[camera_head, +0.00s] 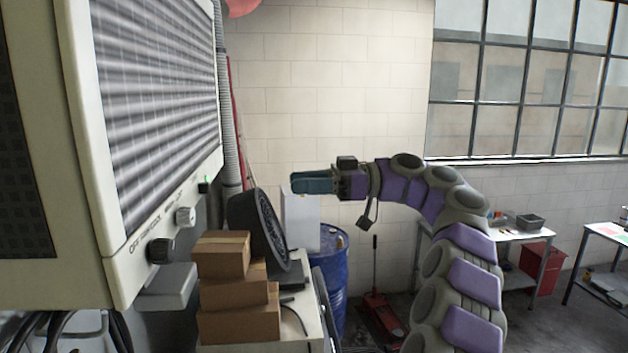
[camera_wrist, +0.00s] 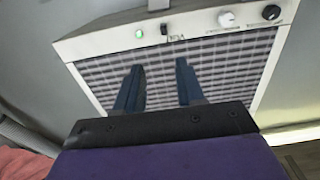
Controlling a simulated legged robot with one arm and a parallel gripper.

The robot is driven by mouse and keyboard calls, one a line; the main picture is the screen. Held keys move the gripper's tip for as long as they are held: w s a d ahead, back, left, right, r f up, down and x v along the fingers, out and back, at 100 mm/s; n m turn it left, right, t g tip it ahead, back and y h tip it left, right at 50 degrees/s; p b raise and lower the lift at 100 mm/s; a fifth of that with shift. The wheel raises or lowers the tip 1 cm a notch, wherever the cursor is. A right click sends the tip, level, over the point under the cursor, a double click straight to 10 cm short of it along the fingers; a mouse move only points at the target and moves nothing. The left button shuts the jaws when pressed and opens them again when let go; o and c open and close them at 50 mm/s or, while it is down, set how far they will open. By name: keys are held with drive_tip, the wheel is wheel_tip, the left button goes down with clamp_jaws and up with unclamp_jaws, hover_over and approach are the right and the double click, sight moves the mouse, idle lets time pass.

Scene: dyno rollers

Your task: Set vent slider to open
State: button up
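The wall unit with a louvred grille (camera_head: 160,85) fills the left of the head view. Its grille (camera_wrist: 215,62) also shows in the wrist view. Beside the grille is a control strip with a green light (camera_wrist: 139,34), a small black switch or slider (camera_wrist: 164,29), a white knob (camera_wrist: 226,19) and a black knob (camera_wrist: 271,12). I cannot tell for sure that the small black part is the vent slider, or its setting. My gripper (camera_head: 298,183) points left toward the unit, apart from it. In the wrist view, its two blue fingers (camera_wrist: 158,68) are spread, with nothing between them.
Cardboard boxes (camera_head: 238,315) and a round black fan-like object (camera_head: 262,230) stand on a cart below and between the unit and my arm. A blue drum (camera_head: 335,265) stands behind. A grey box (camera_head: 168,287) juts out under the unit. The air between gripper and unit looks clear.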

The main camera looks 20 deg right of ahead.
drive_tip(key=shift+s+d, duration=0.15)
drive_tip(key=shift+d, duration=0.65)
drive_tip(key=shift+f, duration=0.1)
